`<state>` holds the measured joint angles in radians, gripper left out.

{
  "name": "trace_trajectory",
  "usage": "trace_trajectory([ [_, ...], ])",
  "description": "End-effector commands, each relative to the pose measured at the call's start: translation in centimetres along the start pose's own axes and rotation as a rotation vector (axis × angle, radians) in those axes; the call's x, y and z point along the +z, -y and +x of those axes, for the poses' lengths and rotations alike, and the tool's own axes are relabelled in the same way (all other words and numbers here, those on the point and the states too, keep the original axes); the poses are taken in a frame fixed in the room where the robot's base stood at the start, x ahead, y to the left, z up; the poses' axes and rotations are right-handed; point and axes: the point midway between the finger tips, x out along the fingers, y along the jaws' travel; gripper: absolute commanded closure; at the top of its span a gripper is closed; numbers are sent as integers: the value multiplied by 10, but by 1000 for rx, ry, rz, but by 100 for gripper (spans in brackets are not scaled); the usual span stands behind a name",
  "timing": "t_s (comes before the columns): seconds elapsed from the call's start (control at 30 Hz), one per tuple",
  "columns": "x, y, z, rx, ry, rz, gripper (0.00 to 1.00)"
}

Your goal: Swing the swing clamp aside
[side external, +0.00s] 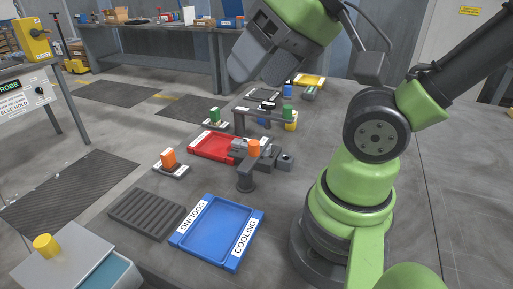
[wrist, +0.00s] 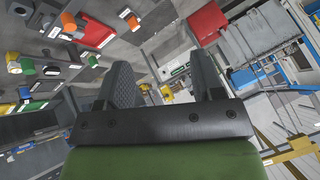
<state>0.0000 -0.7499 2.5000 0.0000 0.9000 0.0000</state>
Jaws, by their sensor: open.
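The swing clamp (side external: 247,172) stands near the middle of the bench in the side view. It has a dark round post and an orange knob (side external: 253,148) on top, beside grey metal parts (side external: 284,160). My gripper (side external: 254,70) is high above the bench, tilted, and apart from the clamp. In the wrist view my gripper (wrist: 164,80) shows two dark fingers spread apart with nothing between them. Orange pieces show at upper left in the wrist view, but I cannot tell which is the clamp's knob.
A red tray (side external: 211,155) lies just left of the clamp. A blue cooling tray (side external: 212,232) and a dark ribbed rack (side external: 146,213) lie in front. An orange piece on a small stand (side external: 168,159) and a green one (side external: 214,115) stand nearby. A dark raised bar (side external: 262,114) stands behind.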

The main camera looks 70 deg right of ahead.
Motion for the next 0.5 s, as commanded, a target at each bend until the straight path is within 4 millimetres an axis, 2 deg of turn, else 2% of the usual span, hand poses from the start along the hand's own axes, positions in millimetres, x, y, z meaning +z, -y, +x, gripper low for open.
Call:
trace_trajectory([
  [0.27,0,0,0,0,0,0,39],
  [0.3,0,0,0,0,0,0,45],
  [0.37,-1,0,1,5,2,-1,45],
  [0.5,-14,-8,10,63,36,-11,45],
])
